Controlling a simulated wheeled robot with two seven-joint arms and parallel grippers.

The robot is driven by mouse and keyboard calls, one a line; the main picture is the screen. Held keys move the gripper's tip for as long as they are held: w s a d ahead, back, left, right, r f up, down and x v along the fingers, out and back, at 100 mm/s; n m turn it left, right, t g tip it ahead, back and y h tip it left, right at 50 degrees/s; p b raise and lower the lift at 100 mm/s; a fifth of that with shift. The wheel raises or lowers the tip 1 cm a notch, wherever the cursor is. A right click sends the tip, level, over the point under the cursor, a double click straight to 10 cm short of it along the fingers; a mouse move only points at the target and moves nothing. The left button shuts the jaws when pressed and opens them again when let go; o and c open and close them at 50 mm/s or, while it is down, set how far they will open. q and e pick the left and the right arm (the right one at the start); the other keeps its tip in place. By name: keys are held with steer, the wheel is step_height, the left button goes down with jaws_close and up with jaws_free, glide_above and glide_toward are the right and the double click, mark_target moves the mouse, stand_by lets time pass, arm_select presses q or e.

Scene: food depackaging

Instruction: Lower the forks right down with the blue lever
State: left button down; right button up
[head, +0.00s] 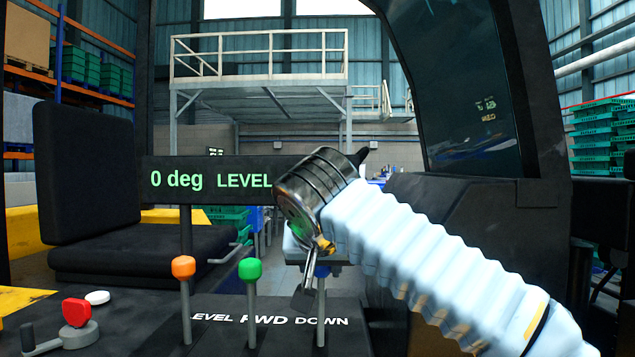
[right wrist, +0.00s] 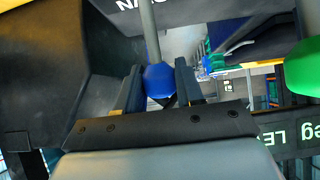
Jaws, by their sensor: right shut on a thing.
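The blue lever (head: 321,312) stands at the right of a row of three levers, above the white word DOWN. My right gripper (head: 314,278) reaches down to its knob and partly hides it. In the right wrist view the blue knob (right wrist: 159,81) sits between the two fingers of my right gripper (right wrist: 160,88), which is shut on it. The lever looks about upright. The forks cannot be made out in either view. My left gripper is not in view.
A green-knobbed lever (head: 250,270) and an orange-knobbed lever (head: 183,267) stand left of the blue one. A display (head: 208,180) reads "0 deg LEVEL". A red knob (head: 76,312) is at lower left. A black seat (head: 140,250) stands behind.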

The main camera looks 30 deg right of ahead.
steer(key=shift+r, duration=0.35)
stand_by(0.3)
steer(key=s+a, duration=0.1)
steer(key=s, duration=0.1)
steer(key=s+a, duration=0.1)
steer(key=s, duration=0.1)
steer(key=shift+s+a+r, duration=0.1)
steer(key=shift+a+r, duration=0.1)
steer(key=shift+a, duration=0.1)
steer(key=o, duration=0.8)
steer(key=shift+f, duration=0.15)
steer(key=v, duration=0.8)
